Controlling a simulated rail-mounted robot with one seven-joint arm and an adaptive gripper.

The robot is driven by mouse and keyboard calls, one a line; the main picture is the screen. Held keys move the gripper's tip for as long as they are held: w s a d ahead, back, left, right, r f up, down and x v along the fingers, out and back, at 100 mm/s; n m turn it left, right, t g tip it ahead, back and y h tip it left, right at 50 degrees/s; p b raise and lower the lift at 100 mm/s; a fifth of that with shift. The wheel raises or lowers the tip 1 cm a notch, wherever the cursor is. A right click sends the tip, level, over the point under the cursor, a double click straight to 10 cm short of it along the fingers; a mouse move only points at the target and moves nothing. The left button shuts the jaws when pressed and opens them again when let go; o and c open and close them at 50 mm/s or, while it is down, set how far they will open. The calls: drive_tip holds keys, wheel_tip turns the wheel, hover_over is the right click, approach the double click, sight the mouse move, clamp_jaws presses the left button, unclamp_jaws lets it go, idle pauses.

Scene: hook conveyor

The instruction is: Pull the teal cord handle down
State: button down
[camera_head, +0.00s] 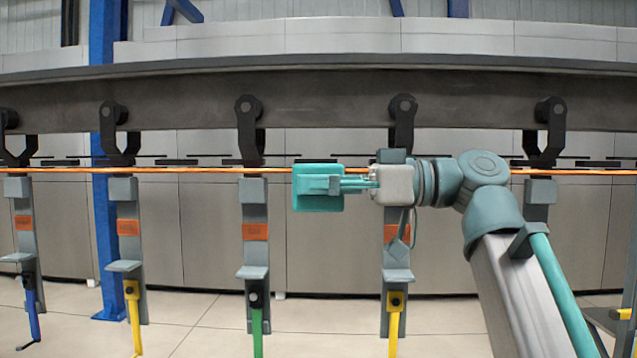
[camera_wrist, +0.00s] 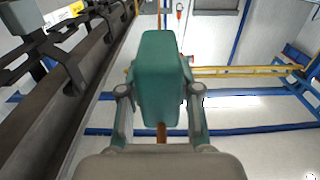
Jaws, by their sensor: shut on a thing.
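The teal cord handle (camera_head: 318,187) is a block at the middle of the head view, level with the orange cord (camera_head: 200,170). My gripper (camera_head: 335,185) reaches it from the right and is shut on it. In the wrist view the handle (camera_wrist: 160,75) stands between the two fingers of my gripper (camera_wrist: 157,85), one on each side. A short orange-brown piece shows just below the handle there. The orange cord runs sideways across the head view and passes at the height of the handle. How the cord joins the handle is hidden.
A dark overhead rail (camera_head: 330,103) carries several black hooks with grey hangers (camera_head: 255,205). The hangers bear orange labels and coloured tools, such as a green one (camera_head: 257,330) and a yellow one (camera_head: 134,325). One hanger stands behind my wrist. A blue post (camera_head: 108,230) stands at left.

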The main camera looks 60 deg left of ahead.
wheel_tip(320, 180, down, 5)
drive_tip(key=b, duration=0.4)
drive_tip(key=shift+f, duration=0.15)
drive_tip(key=c, duration=0.8)
unclamp_jaws()
drive_tip(key=shift+w, duration=0.15)
drive_tip(key=v, duration=1.1)
drive_tip(key=shift+w+d, duration=0.25)
drive_tip(key=shift+w, duration=0.05)
